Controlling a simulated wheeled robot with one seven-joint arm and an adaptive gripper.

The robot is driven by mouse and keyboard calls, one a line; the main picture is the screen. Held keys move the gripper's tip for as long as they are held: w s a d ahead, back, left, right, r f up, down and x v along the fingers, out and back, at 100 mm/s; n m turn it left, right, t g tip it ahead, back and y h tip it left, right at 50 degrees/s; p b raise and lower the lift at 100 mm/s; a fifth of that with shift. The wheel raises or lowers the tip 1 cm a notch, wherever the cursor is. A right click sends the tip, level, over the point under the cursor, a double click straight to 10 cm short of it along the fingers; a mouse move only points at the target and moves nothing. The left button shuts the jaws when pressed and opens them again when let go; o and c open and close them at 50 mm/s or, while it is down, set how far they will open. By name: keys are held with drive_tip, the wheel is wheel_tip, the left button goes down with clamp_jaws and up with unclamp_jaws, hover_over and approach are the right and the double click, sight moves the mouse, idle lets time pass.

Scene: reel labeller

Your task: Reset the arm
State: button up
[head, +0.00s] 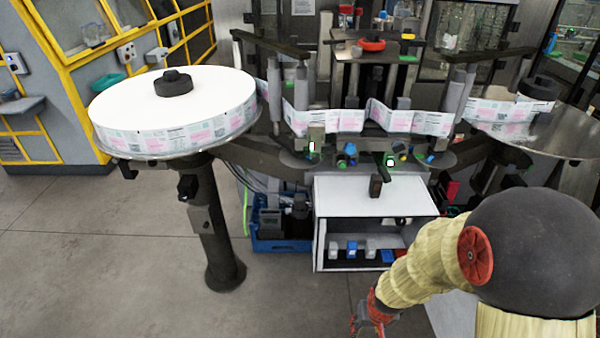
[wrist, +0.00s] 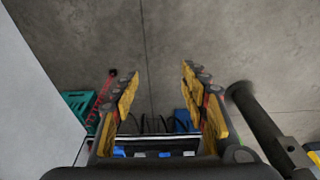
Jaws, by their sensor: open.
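My arm reaches in from the lower right of the head view, with a dark rounded link and a tan sleeved section. My gripper (head: 372,318) hangs low at the bottom edge of that view, in front of and below the white shelf unit. In the wrist view my gripper (wrist: 160,88) shows two yellow-padded fingers spread wide apart. Nothing is between them, and the grey floor shows through the gap.
The labeller holds a large label reel (head: 175,108) on a round table at left and a second reel table (head: 540,130) at right. Floor (head: 110,265) at left is clear.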

drive_tip(key=s+r+t, duration=0.1)
drive_tip(key=s+r, duration=0.2)
drive_tip(key=r, duration=0.8)
drive_tip(key=s+r+t, duration=0.1)
drive_tip(key=s+r, duration=0.3)
drive_tip(key=r, duration=0.8)
drive_tip(key=s+r+t, duration=0.1)
drive_tip(key=s+r, duration=0.3)
drive_tip(key=r, duration=0.7)
drive_tip(key=shift+r+t+p, duration=0.4)
drive_tip(key=shift+p, duration=0.05)
drive_tip(key=shift+c, duration=0.9)
